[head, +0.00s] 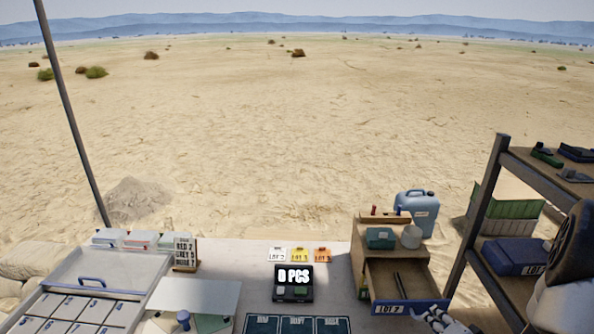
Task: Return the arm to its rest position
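Part of my arm (568,275), white with a dark joint, shows at the right edge of the head view, in front of the shelf.
A grey metal shelf (487,200) stands at right, close to my arm. A wooden cabinet (362,243) has its LOT 7 drawer (404,307) pulled open. A lidded tray (140,270) is at left.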

